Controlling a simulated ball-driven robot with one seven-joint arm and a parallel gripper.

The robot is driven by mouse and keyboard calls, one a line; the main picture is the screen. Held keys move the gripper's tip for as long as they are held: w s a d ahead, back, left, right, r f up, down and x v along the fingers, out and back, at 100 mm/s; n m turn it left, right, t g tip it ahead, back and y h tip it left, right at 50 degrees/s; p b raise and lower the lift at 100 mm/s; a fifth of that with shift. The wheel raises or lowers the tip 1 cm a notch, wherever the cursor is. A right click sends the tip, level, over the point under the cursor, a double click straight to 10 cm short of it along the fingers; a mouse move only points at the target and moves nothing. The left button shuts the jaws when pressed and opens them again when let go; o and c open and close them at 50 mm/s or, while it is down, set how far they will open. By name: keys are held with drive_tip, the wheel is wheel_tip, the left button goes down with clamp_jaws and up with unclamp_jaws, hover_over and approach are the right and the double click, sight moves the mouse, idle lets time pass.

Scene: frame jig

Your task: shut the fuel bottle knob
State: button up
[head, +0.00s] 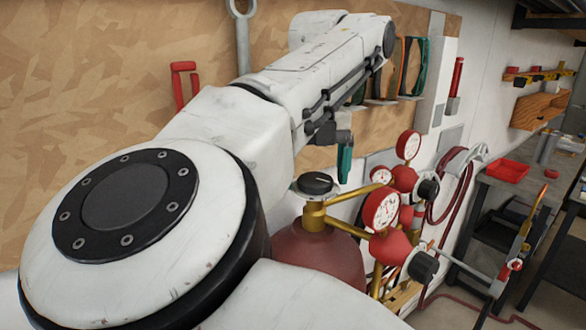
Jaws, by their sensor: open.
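A dark red bottle (318,252), which looks like the fuel bottle, stands upright at lower centre, its lower part hidden by my white arm. A brass valve (314,217) tops it, with a round black knob (315,184). I cannot tell from the knob's look how far it is turned. A red regulator (391,247) with a white-faced gauge (382,209) and a black side knob (422,265) joins the valve through a brass pipe. My arm crosses the left and upper middle of the view, above and left of the bottle. I cannot make out my gripper.
A second red regulator (405,178) with gauges stands just behind. Red hoses (447,190) hang on the wall at right. Hand tools hang on the wooden board (140,70). A grey bench (488,205) with a red tray (508,171) stands at right.

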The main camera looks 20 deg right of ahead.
drive_tip(key=c, duration=1.1)
drive_tip(key=shift+o, duration=0.2)
